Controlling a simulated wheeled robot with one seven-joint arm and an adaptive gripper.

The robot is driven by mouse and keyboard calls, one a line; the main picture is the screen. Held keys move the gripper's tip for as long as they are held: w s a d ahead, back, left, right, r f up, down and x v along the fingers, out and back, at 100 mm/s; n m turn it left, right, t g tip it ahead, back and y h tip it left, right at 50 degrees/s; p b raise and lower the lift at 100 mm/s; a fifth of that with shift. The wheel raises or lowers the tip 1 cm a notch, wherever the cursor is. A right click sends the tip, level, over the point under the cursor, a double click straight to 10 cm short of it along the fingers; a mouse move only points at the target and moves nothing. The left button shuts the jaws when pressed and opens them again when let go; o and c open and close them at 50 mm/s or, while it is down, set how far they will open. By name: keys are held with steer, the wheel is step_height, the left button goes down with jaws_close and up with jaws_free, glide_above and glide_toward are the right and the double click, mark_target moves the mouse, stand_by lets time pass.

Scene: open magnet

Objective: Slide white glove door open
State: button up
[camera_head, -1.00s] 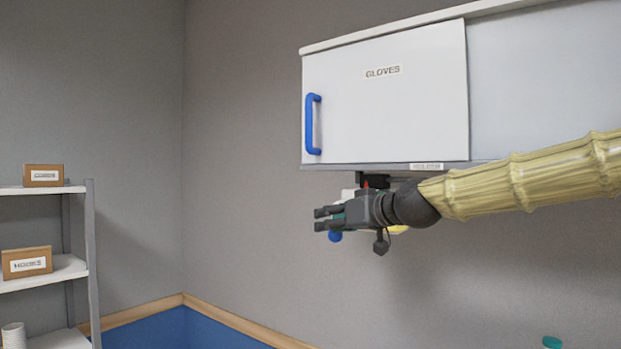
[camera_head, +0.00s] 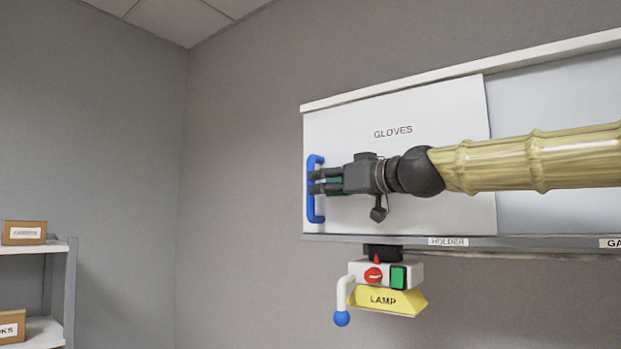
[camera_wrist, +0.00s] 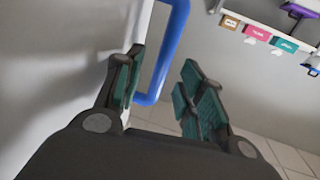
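The white glove door (camera_head: 440,165), labelled GLOVES, covers the left part of a wall cabinet. Its blue vertical handle (camera_head: 317,211) is at the door's left edge. My gripper (camera_head: 318,181) is in front of the door, pointing left, with its fingertips at the handle's middle. In the wrist view, my gripper (camera_wrist: 165,90) is open, with teal pads apart. The blue handle (camera_wrist: 167,55) lies in the gap between the fingers. I cannot tell whether either finger touches it. My gripper and arm hide part of the door.
A yellow lamp (camera_head: 385,301) with a white arm and blue knob hangs below the cabinet. The cabinet's lower ledge (camera_head: 520,244) carries labels. Shelves with small boxes (camera_head: 24,232) stand at far left. Wall space left of the door is free.

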mark_target(313, 183)
steer(key=x, duration=0.1)
steer(key=p+x, duration=0.2)
steer(key=x, duration=0.1)
steer(key=shift+s+a+r, duration=0.25)
steer(key=shift+r, duration=0.05)
steer(key=shift+w+a+f, duration=0.1)
steer(key=shift+w+f, duration=0.25)
steer(key=shift+w, duration=0.4)
steer(key=shift+s+r, duration=0.15)
steer(key=shift+s, duration=0.3)
steer(key=c, duration=0.3)
jaws_close()
